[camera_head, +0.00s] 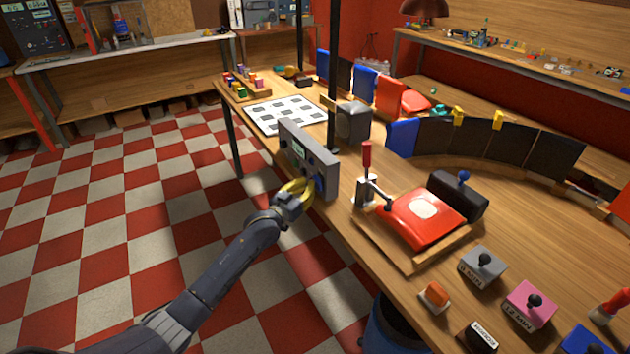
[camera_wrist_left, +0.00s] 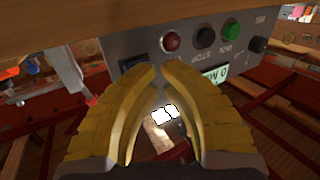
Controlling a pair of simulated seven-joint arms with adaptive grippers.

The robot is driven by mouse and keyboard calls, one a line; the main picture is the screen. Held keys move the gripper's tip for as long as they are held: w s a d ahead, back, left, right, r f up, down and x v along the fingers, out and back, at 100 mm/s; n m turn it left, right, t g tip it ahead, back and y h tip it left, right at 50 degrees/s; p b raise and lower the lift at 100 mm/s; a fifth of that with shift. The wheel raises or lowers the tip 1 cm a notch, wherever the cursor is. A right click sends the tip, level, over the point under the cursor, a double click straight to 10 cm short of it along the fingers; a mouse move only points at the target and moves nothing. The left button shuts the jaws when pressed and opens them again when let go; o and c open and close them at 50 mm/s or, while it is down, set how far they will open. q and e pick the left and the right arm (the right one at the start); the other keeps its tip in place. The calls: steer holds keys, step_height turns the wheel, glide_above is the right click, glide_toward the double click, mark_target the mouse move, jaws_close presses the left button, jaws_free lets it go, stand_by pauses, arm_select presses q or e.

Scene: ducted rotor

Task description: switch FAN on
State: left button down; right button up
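A grey upright control panel (camera_head: 308,160) with a small green display stands at the near left edge of the bench. The left wrist view shows the panel (camera_wrist_left: 200,22) upside down, with a red button (camera_wrist_left: 171,42), a dark button (camera_wrist_left: 206,37), a green button (camera_wrist_left: 232,31), a black knob (camera_wrist_left: 258,45) and a lit display (camera_wrist_left: 215,74). A blue part (camera_wrist_left: 131,62) lies beside one fingertip. My left gripper (camera_head: 305,186) is at the panel's lower front; its yellow fingers (camera_wrist_left: 159,70) have a narrow gap at the tips and hold nothing. Contact and the FAN label are unclear. My right gripper is out of view.
Behind the panel are a dark post (camera_head: 334,75) and a grey box (camera_head: 353,123). Right of it are a red-handled lever (camera_head: 367,160) and a red cushion-like piece (camera_head: 415,222) in a wooden tray. The checkered floor left of the bench is open.

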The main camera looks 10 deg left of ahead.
arm_select(q)
steer(key=shift+w+d+r, duration=0.15)
steer(key=shift+w+d, duration=0.1)
stand_by(0.9)
steer(key=shift+w+d+r, duration=0.35)
steer(key=shift+r, duration=0.2)
stand_by(0.9)
steer(key=shift+a, duration=0.1)
steer(key=shift+s+a+f, duration=0.7)
steer(key=shift+s+f, duration=0.1)
steer(key=shift+f, duration=0.05)
steer(key=shift+a, duration=0.1)
steer(key=s+a+f, duration=0.2)
steer(key=s+a, duration=0.1)
steer(key=shift+s+a+f, duration=0.1)
stand_by(0.6)
